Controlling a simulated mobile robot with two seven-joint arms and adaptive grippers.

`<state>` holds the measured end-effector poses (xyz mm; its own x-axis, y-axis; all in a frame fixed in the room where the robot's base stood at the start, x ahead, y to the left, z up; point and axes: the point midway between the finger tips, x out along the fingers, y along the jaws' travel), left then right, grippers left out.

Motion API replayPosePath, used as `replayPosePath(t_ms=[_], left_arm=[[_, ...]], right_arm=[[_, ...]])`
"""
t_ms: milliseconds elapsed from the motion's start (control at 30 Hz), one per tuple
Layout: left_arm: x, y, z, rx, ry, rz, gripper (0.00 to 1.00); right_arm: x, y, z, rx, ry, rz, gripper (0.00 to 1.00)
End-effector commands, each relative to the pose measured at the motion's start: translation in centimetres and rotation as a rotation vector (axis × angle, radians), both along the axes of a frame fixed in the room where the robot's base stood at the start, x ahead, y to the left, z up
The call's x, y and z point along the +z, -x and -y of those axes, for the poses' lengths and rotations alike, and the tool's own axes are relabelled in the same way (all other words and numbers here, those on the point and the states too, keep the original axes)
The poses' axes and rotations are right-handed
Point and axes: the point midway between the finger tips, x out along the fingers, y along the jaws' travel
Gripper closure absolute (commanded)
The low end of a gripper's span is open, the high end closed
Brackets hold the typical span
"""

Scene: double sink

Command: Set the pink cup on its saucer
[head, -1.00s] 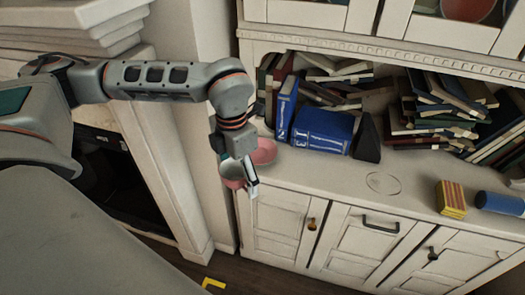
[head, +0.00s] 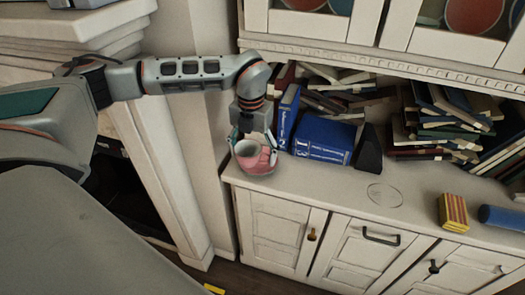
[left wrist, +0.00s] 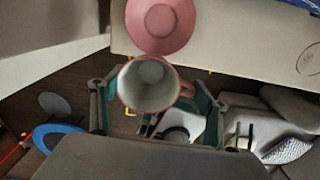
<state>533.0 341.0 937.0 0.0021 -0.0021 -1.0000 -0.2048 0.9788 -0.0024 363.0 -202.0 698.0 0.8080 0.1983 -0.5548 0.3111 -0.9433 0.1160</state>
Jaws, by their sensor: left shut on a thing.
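The pink cup (head: 247,162) has a pale inside and is held upright in my left gripper (head: 254,143), which is shut on it. In the left wrist view the cup (left wrist: 148,86) sits between the two fingers, with its handle toward the right finger. The pink saucer (left wrist: 161,24) lies on the counter, beyond the cup in that view. In the head view the cup covers part of the saucer (head: 262,171). The height of the cup above the saucer cannot be told. My right gripper is in neither view.
Blue books (head: 322,138) and a dark bookend (head: 368,150) stand right of the saucer on the counter (head: 330,184). A striped yellow box (head: 453,212) and a blue cylinder (head: 503,216) lie farther right. The counter between them is clear.

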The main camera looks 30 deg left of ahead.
Motion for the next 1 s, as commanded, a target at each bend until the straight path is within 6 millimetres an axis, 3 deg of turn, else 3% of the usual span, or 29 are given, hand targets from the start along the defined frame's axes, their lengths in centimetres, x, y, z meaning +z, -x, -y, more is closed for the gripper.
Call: replayPosePath(t_ms=[100,367,500,767,1000], left_arm=[[0.2,-2.6,-0.5,0.002,0.0,0.001,0.5],[0.2,-7.4,-1.4,0.002,0.001,0.001,0.5],[-2.1,-7.3,-1.5,-0.001,0.001,-0.004,0.5],[-3.9,-7.4,-1.5,-0.001,0.0,-0.001,0.5],[-6.7,-7.7,-1.5,0.0,0.001,-0.001,0.5]], right_arm=[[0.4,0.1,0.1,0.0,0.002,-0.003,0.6],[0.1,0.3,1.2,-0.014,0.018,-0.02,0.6],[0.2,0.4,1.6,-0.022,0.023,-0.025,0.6],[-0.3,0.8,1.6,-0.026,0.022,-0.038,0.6],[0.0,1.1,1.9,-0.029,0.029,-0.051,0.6]])
